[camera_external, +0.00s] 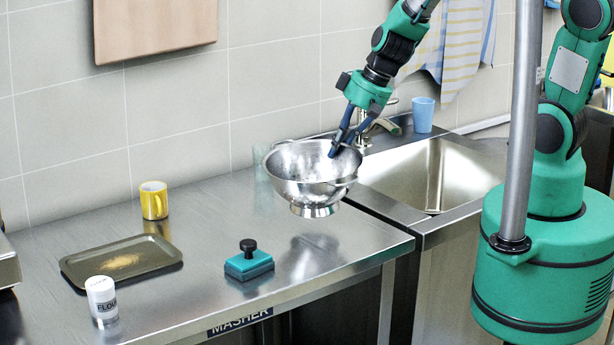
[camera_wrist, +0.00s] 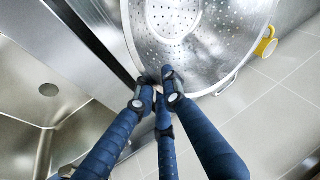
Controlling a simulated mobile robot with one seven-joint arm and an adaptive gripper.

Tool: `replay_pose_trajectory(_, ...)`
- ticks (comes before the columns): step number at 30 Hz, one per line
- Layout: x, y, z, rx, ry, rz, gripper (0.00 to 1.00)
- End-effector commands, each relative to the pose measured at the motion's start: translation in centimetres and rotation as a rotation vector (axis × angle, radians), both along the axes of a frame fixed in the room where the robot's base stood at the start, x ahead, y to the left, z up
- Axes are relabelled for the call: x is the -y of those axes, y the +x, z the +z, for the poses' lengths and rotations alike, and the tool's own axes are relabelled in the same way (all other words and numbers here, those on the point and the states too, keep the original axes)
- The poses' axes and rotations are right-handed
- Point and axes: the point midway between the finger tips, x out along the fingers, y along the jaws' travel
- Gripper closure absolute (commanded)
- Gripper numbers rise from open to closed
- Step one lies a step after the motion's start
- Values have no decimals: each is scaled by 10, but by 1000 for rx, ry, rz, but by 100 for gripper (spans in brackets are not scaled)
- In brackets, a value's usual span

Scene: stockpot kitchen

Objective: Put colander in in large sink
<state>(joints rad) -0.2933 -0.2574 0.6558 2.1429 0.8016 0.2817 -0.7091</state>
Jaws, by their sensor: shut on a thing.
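The metal colander (camera_external: 303,176) hangs in the air over the counter, just left of the large sink, roughly upright. My gripper (camera_external: 345,148) is shut on the colander's right rim in the external view. In the wrist view the colander's perforated inside (camera_wrist: 190,45) fills the upper middle, and my gripper's blue fingers (camera_wrist: 160,90) close on its rim. The large sink (camera_external: 436,180) is a steel basin to the right of the colander and looks empty. In the wrist view the sink (camera_wrist: 45,100) lies at the left, with its round drain showing.
A faucet (camera_external: 362,125) stands behind the sink, close to my gripper, with a blue cup (camera_external: 423,114) beside it.

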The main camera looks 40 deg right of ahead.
Motion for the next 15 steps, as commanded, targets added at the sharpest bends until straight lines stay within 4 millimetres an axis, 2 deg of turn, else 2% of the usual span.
replay_pose_trajectory(1, 8, 13, 1, 0, 1, -15, 100)
replay_pose_trajectory(8, 48, 70, 6, 1, 3, -71, 100)
replay_pose_trajectory(15, 104, 125, 9, 0, 2, -132, 100)
